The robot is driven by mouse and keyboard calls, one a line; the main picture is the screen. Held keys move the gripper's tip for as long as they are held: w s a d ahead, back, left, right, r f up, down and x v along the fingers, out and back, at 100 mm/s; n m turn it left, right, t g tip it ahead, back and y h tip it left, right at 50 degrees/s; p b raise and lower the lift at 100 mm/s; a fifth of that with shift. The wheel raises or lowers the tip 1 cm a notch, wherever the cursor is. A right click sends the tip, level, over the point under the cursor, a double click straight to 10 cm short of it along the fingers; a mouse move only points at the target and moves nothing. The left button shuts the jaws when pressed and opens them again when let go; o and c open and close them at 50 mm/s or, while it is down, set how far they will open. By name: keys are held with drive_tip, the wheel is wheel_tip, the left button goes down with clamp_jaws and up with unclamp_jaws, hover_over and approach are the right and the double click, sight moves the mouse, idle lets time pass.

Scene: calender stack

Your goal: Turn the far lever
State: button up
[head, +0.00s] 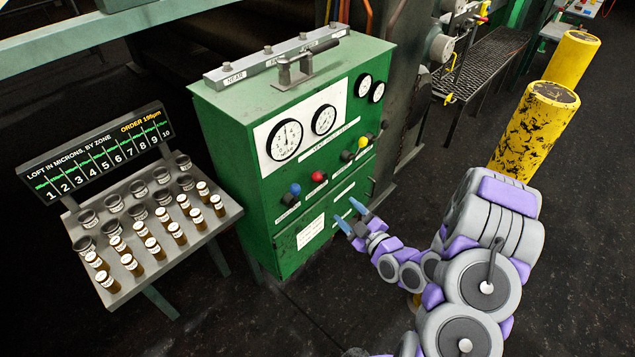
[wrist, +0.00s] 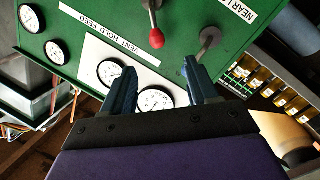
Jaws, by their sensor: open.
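The green control cabinet (head: 225,135) carries a row of short levers on its front, below the dials. I see a blue knob (head: 295,189), a red knob (head: 319,176), a dark knob (head: 347,156) and a yellow knob (head: 362,142). No label that I can read marks the far lever. My gripper (head: 350,215) is open and empty in front of the cabinet's lower right front. In the wrist view my gripper (wrist: 161,80) faces the panel. The red knob (wrist: 157,38) shows beyond the fingers.
A grey bar with a handle (head: 292,72) sits on the cabinet top. A sample rack (head: 128,290) with several brown vials and a display board (head: 100,150) stand at the left. Yellow posts (head: 535,125) stand at the right. Dark floor is clear in front.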

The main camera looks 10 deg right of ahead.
sight(320, 181)
drive_tip(key=shift+t, duration=0.3)
drive_tip(key=b+x, duration=0.2)
drive_tip(key=x, duration=1.5)
drive_tip(key=shift+a, duration=0.1)
clamp_jaws()
idle(0.3)
